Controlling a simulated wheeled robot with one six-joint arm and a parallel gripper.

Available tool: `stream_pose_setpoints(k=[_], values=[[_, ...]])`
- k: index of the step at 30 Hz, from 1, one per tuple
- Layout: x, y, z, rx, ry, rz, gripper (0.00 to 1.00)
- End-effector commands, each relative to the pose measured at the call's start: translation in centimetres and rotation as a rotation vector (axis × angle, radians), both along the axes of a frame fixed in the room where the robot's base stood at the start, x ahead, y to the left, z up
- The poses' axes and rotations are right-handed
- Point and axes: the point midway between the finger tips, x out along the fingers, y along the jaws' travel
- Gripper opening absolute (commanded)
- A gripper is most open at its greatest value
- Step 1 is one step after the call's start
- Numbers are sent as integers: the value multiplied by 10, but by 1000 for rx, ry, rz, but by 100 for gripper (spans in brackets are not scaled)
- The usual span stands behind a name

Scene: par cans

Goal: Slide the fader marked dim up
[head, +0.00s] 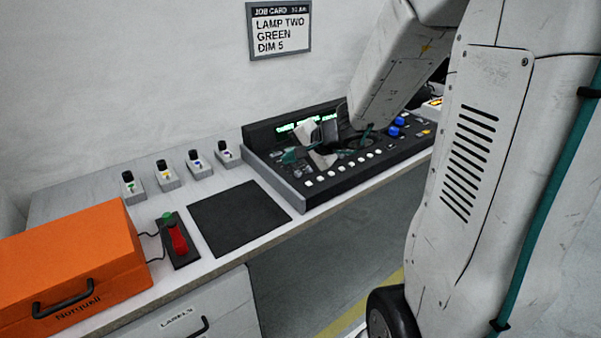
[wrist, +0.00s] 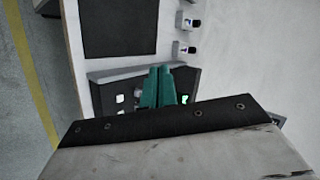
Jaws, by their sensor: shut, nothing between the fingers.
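The black lighting console (head: 345,187) stands on the bench, with lit green displays, a row of white buttons and blue knobs. It also shows in the wrist view (wrist: 103,85), mostly covered by my gripper. My gripper (head: 289,156) is over the console's left part in the head view. In the wrist view its two teal fingers (wrist: 158,84) are together and hold nothing. The fader marked dim cannot be made out; my gripper and arm hide much of the panel. I cannot tell whether the fingertips touch the console.
A black mat (head: 238,218) lies left of the console. Several small switch boxes (head: 166,173) line the bench behind it. A red-and-green control (head: 177,238) and an orange case (head: 70,260) are further left. A job card (head: 279,33) on the wall reads "LAMP TWO GREEN DIM 5".

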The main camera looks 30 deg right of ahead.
Motion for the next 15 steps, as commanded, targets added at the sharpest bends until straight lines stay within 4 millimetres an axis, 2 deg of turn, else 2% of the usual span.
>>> stream_pose_setpoints(k=[1,3,6,10,15], values=[[4,-27,-19,19,21,-101,0],[7,-57,-39,31,42,-219,0],[5,-86,-60,42,71,-335,0],[4,-102,-74,50,90,-403,0],[16,-103,-87,51,93,-411,0]])
